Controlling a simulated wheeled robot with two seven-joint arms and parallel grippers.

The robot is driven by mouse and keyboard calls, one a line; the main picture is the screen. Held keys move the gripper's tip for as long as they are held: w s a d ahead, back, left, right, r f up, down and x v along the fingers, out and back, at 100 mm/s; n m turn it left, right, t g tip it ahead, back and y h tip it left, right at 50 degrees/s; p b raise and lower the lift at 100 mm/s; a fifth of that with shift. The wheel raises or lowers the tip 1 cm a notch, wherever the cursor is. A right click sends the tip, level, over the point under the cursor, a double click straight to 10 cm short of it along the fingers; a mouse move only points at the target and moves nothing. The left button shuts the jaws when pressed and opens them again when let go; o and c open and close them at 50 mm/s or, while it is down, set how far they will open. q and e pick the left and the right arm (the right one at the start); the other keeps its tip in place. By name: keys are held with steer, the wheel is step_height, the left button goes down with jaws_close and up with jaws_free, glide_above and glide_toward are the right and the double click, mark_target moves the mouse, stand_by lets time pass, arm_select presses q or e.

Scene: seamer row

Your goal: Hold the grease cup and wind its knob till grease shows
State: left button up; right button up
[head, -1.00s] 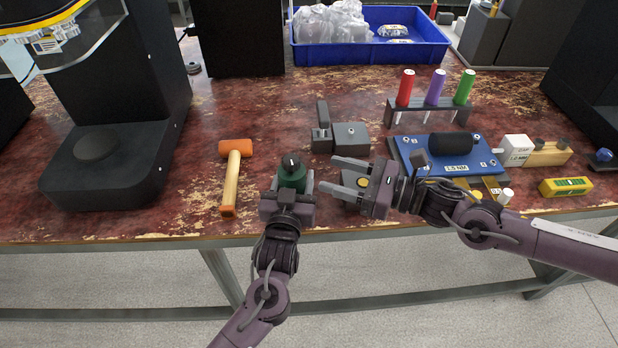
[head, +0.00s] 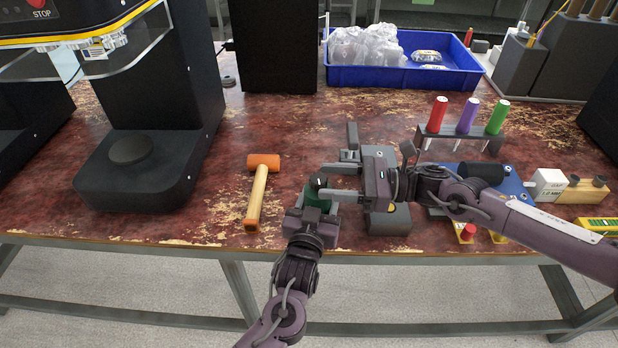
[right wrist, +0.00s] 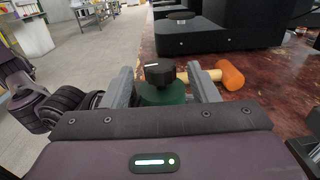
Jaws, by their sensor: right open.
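The grease cup has a green body (head: 315,199) and a black knob (head: 318,181) with a white mark. It stands upright near the table's front edge. My left gripper (head: 314,208) is shut on the green body from the front. My right gripper (head: 335,182) comes in from the right, open, with its fingers reaching to either side of the knob. In the right wrist view the knob (right wrist: 159,72) stands between the two spread fingers, with a gap on each side. The green body (right wrist: 162,95) shows below it, partly hidden. No grease can be made out.
An orange-headed mallet (head: 257,190) lies left of the cup. A grey block fixture (head: 390,220) stands under my right arm. Behind are a rack with red, purple and green-handled tools (head: 455,138) and a blue bin (head: 400,78). A black machine (head: 140,170) stands at left.

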mark_target(313, 175)
steer(key=a, duration=0.5)
steer(key=shift+w, duration=0.15)
steer(key=c, duration=1)
steer(key=shift+t, duration=0.3)
steer(key=m+t, duration=0.1)
steer(key=t, duration=0.1)
steer(key=m+t+h, duration=0.1)
steer(key=m+t, duration=0.1)
steer(key=t, duration=0.1)
steer(key=m+t+h, duration=0.1)
steer(key=m+t, duration=0.1)
steer(key=shift+w, duration=0.3)
steer(key=shift+w+d+m+t+h, duration=0.15)
steer(key=shift+m+t+h, duration=0.8)
steer(key=shift+t, duration=0.2)
steer(key=shift+w+d+m+t+h, duration=0.1)
steer(key=shift+w+m+t+h, duration=0.05)
steer(key=shift+m+t+h, duration=0.9)
